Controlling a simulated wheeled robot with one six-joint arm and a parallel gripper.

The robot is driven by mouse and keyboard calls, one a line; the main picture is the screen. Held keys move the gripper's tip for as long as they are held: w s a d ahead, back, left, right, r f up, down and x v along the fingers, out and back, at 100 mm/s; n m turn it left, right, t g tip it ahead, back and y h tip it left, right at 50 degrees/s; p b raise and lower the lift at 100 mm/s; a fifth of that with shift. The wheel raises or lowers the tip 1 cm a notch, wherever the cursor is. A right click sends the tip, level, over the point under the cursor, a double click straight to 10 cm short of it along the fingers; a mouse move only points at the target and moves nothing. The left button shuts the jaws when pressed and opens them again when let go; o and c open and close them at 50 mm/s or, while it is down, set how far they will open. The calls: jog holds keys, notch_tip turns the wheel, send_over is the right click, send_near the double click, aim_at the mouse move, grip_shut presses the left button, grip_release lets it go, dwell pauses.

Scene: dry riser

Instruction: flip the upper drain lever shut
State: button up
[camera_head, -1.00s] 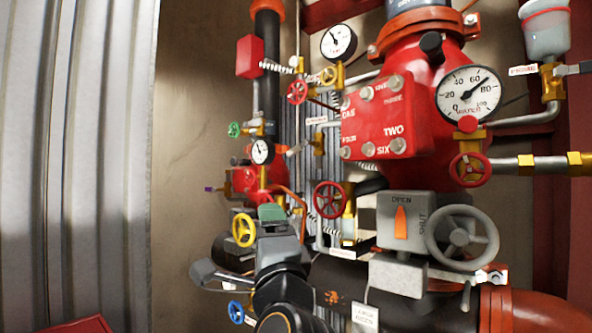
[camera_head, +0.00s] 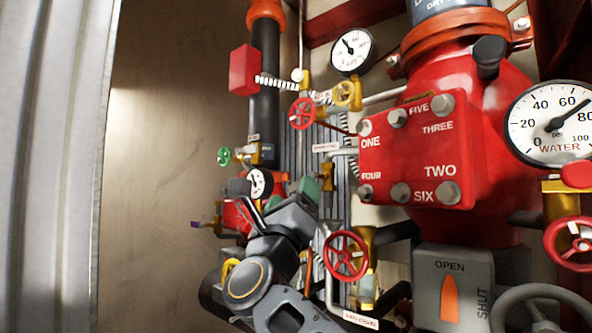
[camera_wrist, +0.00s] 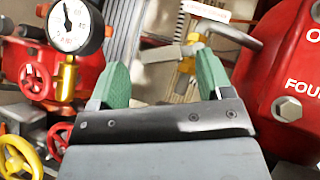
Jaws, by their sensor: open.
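The upper drain lever is likely the pale grey handle (camera_wrist: 165,53) on a small brass valve (camera_wrist: 187,67), between and beyond my fingertips in the wrist view. It lies roughly crosswise there. In the head view the brass valve (camera_head: 327,177) shows below a small white tag (camera_head: 326,147), while my gripper hides most of the handle. My gripper (camera_head: 306,188) has green finger pads and is open and empty. In the wrist view its pads (camera_wrist: 163,76) stand apart on either side of the handle. I cannot tell whether they touch it.
The large red valve body (camera_head: 415,150) with bolts stands close on the right. A red handwheel (camera_head: 346,255) is below right of my gripper. A small gauge (camera_wrist: 75,27) and yellow handwheel (camera_wrist: 17,157) are at left. A tag reading main drain (camera_head: 361,319) hangs lower.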

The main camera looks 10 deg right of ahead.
aim_at(296, 185)
jog(key=shift+p+x, duration=0.85)
jog(key=shift+x, duration=1.25)
